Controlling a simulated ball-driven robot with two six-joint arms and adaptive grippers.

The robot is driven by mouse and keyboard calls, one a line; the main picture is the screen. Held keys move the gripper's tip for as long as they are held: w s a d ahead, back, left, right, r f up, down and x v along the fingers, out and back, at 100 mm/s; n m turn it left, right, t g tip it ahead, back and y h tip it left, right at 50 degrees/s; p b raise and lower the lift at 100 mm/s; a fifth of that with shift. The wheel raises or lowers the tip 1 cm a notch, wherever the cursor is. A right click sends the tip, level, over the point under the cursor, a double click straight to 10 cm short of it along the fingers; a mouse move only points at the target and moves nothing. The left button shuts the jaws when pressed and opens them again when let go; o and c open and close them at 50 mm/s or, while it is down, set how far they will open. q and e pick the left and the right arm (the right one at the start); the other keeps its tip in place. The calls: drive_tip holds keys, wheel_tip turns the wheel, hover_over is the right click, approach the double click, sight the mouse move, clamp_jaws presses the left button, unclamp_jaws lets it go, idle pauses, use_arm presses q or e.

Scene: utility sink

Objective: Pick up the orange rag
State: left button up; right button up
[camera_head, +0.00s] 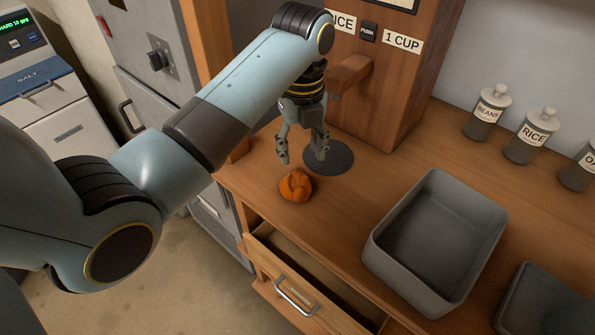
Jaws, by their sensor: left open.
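The orange rag (296,186) lies crumpled on the wooden counter, near its front left edge. My left gripper (301,158) hangs above and behind the rag, fingers pointing down and spread apart, with nothing between them. The rag shows in front of and below the fingers, and I see no clear contact between them. My right gripper is not in view.
A grey bin (375,250) stands on the counter to the right, with a second grey container (512,290) beyond it. A dark round disc (338,160) lies behind the gripper by the wooden dispenser (400,100). A drawer (296,296) is open below. Labelled jars (532,135) stand at the back right.

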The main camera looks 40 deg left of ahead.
sight(301, 172)
use_arm(q)
drive_tip(key=shift+s+d+f+p, duration=0.1)
drive_tip(key=shift+f+p, duration=0.25)
drive_tip(key=shift+f, duration=1.15)
drive_tip(key=shift+s+d+f+p, duration=0.1)
drive_tip(key=shift+f+p, duration=0.25)
drive_tip(key=shift+f, duration=1.15)
drive_tip(key=shift+c, duration=0.3)
clamp_jaws()
